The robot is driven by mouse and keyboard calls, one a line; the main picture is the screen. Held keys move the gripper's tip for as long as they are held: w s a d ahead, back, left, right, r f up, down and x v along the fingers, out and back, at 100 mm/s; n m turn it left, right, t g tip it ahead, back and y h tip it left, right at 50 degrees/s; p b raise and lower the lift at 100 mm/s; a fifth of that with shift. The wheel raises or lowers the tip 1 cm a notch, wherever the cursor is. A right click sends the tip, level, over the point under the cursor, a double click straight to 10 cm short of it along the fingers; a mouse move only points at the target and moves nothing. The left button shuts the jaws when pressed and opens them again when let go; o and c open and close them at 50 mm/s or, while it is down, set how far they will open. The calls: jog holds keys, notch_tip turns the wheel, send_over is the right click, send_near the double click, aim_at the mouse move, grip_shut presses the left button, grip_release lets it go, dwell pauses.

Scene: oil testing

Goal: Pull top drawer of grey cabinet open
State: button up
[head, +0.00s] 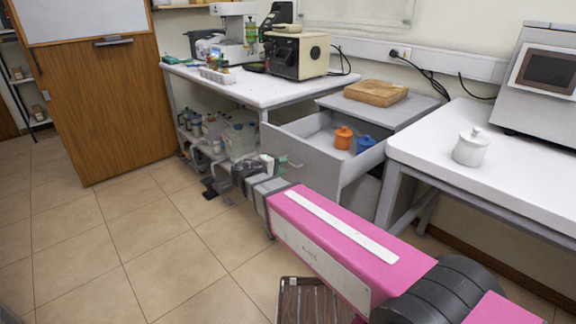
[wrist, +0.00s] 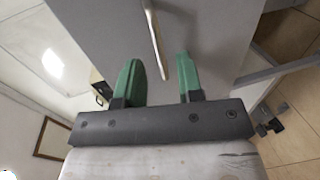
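The grey cabinet (head: 372,108) stands between two white tables in the head view. Its top drawer (head: 300,152) is pulled out, and an orange pot (head: 343,138) and a blue pot (head: 365,144) stand inside it. My gripper (head: 286,162) is in front of the drawer's front panel. In the wrist view my gripper (wrist: 160,76) has its green fingers apart. A pale bar handle (wrist: 154,40) on the grey front panel (wrist: 105,45) lines up with the gap between them. The fingers do not visibly touch the handle.
A wooden block (head: 376,93) lies on the cabinet top. The right table (head: 500,180) holds a white lidded jar (head: 471,148) and stands close to the drawer's right side. The left table (head: 250,90) holds instruments. Tiled floor (head: 150,235) to the left is mostly clear.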

jog(key=v, duration=0.6)
jog(key=shift+s, duration=0.2)
jog(key=shift+a, duration=0.2)
